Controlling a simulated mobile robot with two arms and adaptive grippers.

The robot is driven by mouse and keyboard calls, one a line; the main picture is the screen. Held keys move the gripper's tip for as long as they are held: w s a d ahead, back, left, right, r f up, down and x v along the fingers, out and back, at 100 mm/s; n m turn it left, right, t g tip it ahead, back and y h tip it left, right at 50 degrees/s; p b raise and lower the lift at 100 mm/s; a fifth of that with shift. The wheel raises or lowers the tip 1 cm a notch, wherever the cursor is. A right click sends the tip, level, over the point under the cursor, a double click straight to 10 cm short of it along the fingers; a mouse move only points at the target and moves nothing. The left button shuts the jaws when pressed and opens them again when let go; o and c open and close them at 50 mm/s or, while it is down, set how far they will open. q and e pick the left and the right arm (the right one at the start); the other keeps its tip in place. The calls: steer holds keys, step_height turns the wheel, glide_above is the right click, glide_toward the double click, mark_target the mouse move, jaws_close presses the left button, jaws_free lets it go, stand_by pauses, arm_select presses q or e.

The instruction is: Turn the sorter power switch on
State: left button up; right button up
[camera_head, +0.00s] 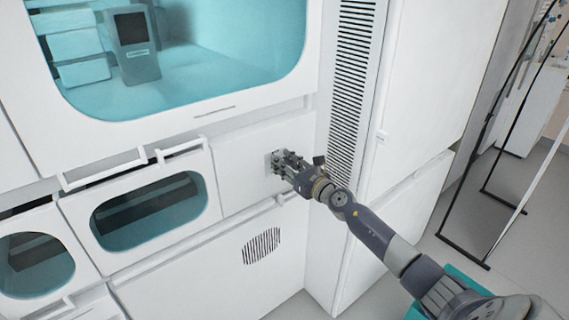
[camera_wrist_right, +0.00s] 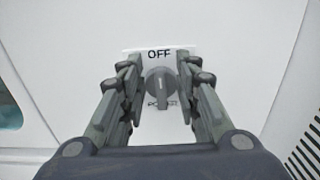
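The power switch (camera_wrist_right: 161,86) is a grey rotary knob on a white panel, seen in the right wrist view. The word OFF stands above it, and a label below it is partly covered by the knob. My right gripper (camera_wrist_right: 158,75) is open, with one finger on each side of the knob; I cannot tell whether either finger touches it. In the head view my right gripper (camera_head: 281,160) reaches the white panel (camera_head: 240,165) and hides most of the switch. My left gripper is not in view.
A large teal-tinted window (camera_head: 215,60) is above, and smaller windowed drawers with handles (camera_head: 150,210) are to the left. A vented column (camera_head: 350,80) stands close to the right of the gripper.

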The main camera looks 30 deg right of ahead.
jaws_close()
steer(key=shift+d+m, duration=0.1)
steer(key=shift+m, duration=0.2)
steer(key=m, duration=0.3)
steer(key=shift+d, duration=0.25)
steer(key=m+p, duration=0.1)
steer(key=m, duration=0.3)
steer(key=d+f+m+p, duration=0.1)
steer(key=m, duration=0.4)
steer(key=f+m+p, duration=0.1)
steer(key=m, duration=0.4)
steer(key=shift+d, duration=0.15)
steer(key=shift+m, duration=0.3)
